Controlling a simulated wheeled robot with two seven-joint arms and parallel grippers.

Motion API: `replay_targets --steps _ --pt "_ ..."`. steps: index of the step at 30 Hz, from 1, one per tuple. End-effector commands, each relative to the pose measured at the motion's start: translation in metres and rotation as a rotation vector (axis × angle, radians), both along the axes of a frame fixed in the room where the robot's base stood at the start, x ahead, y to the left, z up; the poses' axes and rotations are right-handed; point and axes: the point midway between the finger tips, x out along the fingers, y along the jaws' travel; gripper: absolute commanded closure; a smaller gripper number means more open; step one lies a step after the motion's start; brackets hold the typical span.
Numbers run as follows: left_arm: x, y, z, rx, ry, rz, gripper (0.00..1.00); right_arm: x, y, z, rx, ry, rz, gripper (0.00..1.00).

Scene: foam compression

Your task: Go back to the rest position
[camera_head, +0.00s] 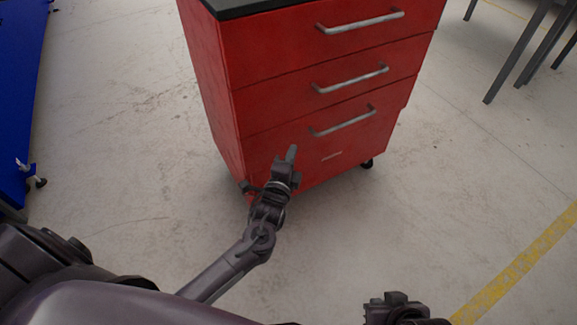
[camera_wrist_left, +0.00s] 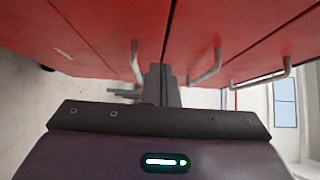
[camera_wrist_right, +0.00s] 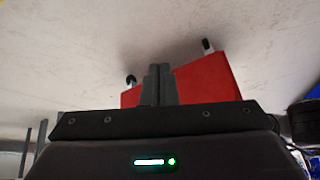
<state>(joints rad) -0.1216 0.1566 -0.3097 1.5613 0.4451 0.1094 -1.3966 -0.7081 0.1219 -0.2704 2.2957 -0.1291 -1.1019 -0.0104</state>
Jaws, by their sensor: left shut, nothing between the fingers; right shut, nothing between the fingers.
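My left gripper (camera_head: 290,155) is shut and empty, in front of the lower part of a red drawer cabinet (camera_head: 230,90). In the left wrist view, its closed fingers (camera_wrist_left: 161,84) show against the red drawer fronts (camera_wrist_left: 90,35) and their metal handles. I cannot tell whether the fingers touch the cabinet. My right gripper (camera_head: 390,298) is low at the bottom edge of the head view, over the floor and apart from the cabinet. In the right wrist view, its fingers (camera_wrist_right: 159,84) are together with nothing between them, and the cabinet (camera_wrist_right: 207,78) is beyond.
The cabinet has a black top (camera_head: 245,6) and small castors (camera_head: 367,163). A blue structure (camera_head: 15,90) stands at the left edge, and grey legs (camera_head: 515,55) at the upper right. A yellow line (camera_head: 525,262) crosses the floor. The pale floor around the cabinet is mostly clear.

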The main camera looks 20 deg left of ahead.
Motion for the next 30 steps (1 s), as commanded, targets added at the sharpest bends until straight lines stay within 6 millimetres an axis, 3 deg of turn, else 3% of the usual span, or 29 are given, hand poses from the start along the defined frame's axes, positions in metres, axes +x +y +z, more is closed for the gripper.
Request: replay_targets --steps 3,7,20,25,30 --pt "-0.024 -0.003 0.001 0.000 0.003 -0.001 1.00 -0.002 -0.007 0.003 -0.022 0.033 -0.011 1.00" --pt "-0.040 -0.005 0.001 -0.001 0.001 -0.001 1.00 -0.003 -0.012 0.002 -0.036 0.055 -0.019 1.00" --pt "-0.051 -0.010 -0.004 -0.045 0.024 -0.007 1.00 -0.004 -0.014 0.001 -0.043 0.067 -0.023 1.00" --pt "-0.078 -0.037 -0.029 -0.382 0.237 -0.036 1.00 -0.004 -0.014 0.001 -0.042 0.068 -0.023 1.00" --pt "-0.135 -0.076 -0.051 -0.813 0.571 0.026 1.00 -0.004 -0.014 0.001 -0.042 0.066 -0.022 1.00"
